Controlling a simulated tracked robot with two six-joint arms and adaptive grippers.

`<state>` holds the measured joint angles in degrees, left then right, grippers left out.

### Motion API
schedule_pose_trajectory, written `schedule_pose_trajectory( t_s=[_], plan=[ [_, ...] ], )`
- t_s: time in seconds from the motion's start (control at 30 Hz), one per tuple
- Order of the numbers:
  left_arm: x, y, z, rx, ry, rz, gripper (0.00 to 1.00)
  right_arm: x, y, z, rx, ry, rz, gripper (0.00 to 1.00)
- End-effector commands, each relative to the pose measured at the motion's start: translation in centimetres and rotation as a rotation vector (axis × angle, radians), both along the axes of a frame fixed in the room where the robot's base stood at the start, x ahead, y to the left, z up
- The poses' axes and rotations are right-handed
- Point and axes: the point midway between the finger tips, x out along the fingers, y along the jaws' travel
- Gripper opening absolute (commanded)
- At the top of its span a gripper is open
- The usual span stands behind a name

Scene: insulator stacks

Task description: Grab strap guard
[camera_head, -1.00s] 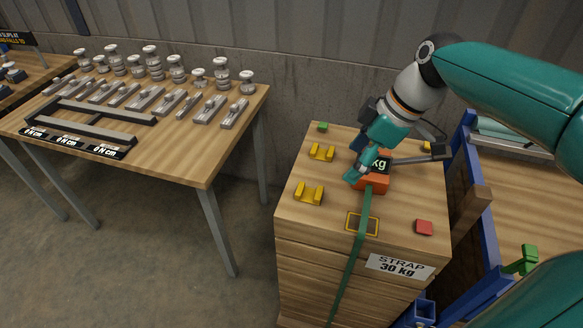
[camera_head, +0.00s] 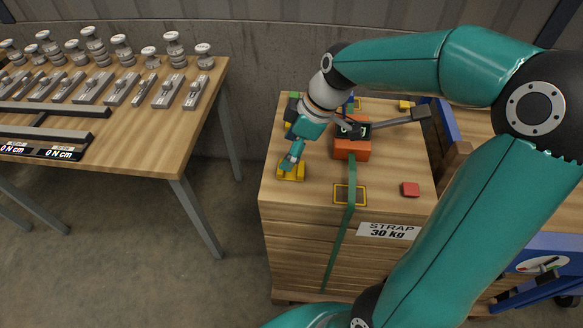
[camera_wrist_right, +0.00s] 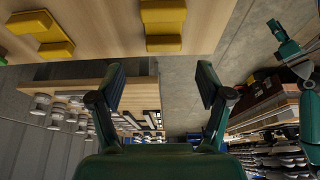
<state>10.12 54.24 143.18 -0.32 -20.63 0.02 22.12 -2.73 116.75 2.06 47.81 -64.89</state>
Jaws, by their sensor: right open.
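A yellow strap guard (camera_head: 292,174) lies on the top of the wooden crate stack near its left edge. Another yellow guard (camera_head: 288,126) behind it is mostly hidden by my right gripper. My right gripper (camera_head: 290,158) is at the nearer guard in the head view, its tips overlapping it. In the right wrist view, its two fingers (camera_wrist_right: 161,86) are spread with nothing between them. Two yellow guards show above them there, one at the upper left (camera_wrist_right: 42,32) and one at the top middle (camera_wrist_right: 163,22). Contact cannot be told.
An orange ratchet (camera_head: 352,150) with a long grey handle (camera_head: 398,121) sits right of the gripper. A green strap (camera_head: 342,235) runs down the crate front. A table of insulators (camera_head: 120,110) stands left.

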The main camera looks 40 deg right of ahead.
Motion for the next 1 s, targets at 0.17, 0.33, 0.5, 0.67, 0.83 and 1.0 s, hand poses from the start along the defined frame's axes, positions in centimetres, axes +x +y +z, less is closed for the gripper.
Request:
schedule_pose_trajectory(
  t_s=[0.17,0.33,0.5,0.67,0.83,1.0],
  plan=[
    [0.0,0.0,0.2,0.0,0.0,0.0,0.4,0.2,0.3,-0.9,0.001,0.002,0.001,0.77],
    [0.0,0.0,0.7,0.0,0.0,0.0,0.4,0.6,1.2,-3.0,0.002,0.004,0.002,0.77],
    [0.0,0.0,0.7,0.0,0.0,0.0,0.4,1.2,1.6,-4.9,0.002,0.003,0.001,0.77],
    [0.0,0.0,0.7,0.0,0.0,0.0,0.4,1.4,1.6,-5.2,0.0,-0.001,0.0,0.77],
    [0.0,0.0,0.7,0.0,0.0,0.0,0.4,1.4,1.6,-5.2,-0.001,-0.001,0.0,0.69],
    [0.0,0.0,0.7,0.0,0.0,0.0,0.4,1.4,1.6,-5.1,-0.001,-0.001,0.0,0.4]
  ],
)
